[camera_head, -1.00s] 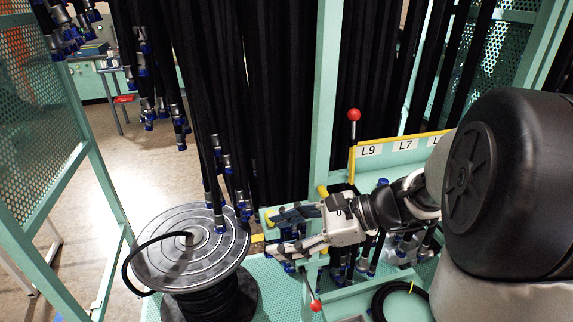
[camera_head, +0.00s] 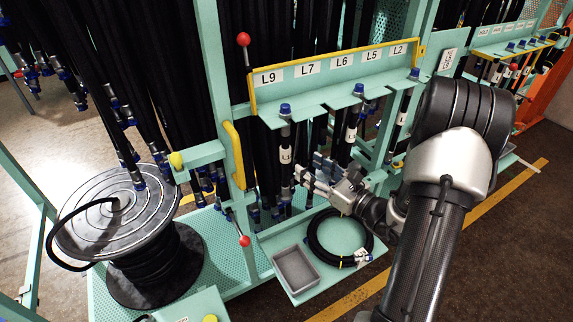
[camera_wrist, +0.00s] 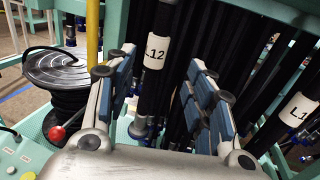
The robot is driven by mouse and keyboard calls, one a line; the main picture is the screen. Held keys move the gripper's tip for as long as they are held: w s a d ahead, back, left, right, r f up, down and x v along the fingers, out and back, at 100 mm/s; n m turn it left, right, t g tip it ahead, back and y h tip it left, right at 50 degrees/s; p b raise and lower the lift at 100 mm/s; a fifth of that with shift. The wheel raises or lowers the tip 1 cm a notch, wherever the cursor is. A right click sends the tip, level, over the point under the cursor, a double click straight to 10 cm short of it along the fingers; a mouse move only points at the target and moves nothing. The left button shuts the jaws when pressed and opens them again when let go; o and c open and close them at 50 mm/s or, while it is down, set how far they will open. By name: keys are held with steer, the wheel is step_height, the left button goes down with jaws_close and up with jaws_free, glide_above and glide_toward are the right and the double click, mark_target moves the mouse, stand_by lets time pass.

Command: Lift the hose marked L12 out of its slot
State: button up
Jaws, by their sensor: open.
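The hose marked L12 (camera_wrist: 157,47) is black with a white label and hangs upright, seen between the spread fingers of my gripper (camera_wrist: 161,66) in the wrist view. In the head view, a hose (camera_head: 286,155) with a partly readable label hangs below the L9 sign with a blue cap on top; it appears to be the same one. My gripper (camera_head: 308,166) is open and empty just right of it, below the slotted shelf (camera_head: 322,100). I cannot tell whether a finger touches the hose. Another labelled hose (camera_head: 351,135) hangs to the right; its label in the wrist view (camera_wrist: 298,110) is cut off.
A hose reel (camera_head: 120,205) stands at left. A lower tray holds a coiled hose (camera_head: 341,240) and a grey bin (camera_head: 297,268). Red-knobbed levers (camera_head: 243,40) and a yellow handle (camera_head: 233,155) flank the rack's left post. Many black hoses hang behind.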

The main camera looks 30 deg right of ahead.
mark_target(289, 157)
steer(key=x, duration=0.4)
steer(key=shift+w+a+b, duration=0.1)
steer(key=shift+w+b, duration=0.2)
steer(key=x, duration=0.1)
steer(key=b+x, duration=0.1)
steer(key=x, duration=0.3)
steer(key=shift+a+f+b, duration=0.2)
steer(key=shift+a+b, duration=0.1)
steer(key=shift+c, duration=0.4)
jaws_close()
